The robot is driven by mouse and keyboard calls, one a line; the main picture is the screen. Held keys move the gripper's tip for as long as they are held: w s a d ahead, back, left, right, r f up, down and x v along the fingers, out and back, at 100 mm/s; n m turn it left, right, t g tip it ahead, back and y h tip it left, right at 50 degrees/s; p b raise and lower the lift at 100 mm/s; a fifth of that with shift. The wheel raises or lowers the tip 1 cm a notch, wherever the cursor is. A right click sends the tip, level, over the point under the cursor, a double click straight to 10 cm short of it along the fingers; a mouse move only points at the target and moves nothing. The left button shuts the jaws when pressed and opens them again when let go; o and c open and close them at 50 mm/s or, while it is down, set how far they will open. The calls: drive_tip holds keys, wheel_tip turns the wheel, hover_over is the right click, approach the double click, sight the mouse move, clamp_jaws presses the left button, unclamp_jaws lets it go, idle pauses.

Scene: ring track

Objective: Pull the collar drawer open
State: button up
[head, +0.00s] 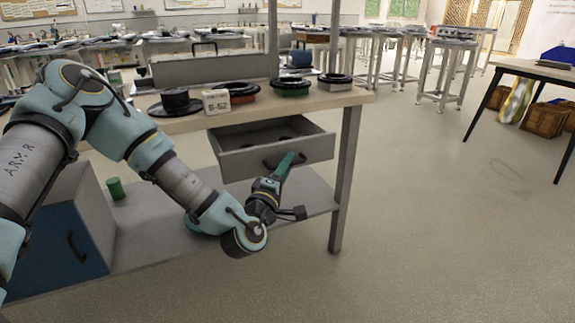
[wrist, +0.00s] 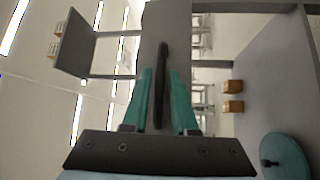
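The grey collar drawer (head: 312,150) under the bench top stands pulled out, and its inside shows with a few dark items in it. Its dark bar handle (head: 270,162) is on the front face. My gripper (head: 287,162) is at this handle, reaching up to it from below. In the wrist view the handle (wrist: 160,90) lies between the two green fingers of my gripper (wrist: 161,74). A narrow gap shows on each side of the handle, so the fingers are around it but look apart from it. The drawer's front panel (wrist: 165,22) shows beyond the fingertips.
The bench top (head: 350,97) carries a block marked S-52 (head: 216,101) and several dark round pieces. The lower shelf (head: 150,245) holds a blue-fronted cabinet (head: 62,255) and a green cylinder (head: 115,188). A bench leg (head: 346,180) stands right of the drawer.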

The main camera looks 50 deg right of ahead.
drive_tip(key=v, duration=1)
drive_tip(key=shift+a+b, duration=0.2)
drive_tip(key=shift+b, duration=0.2)
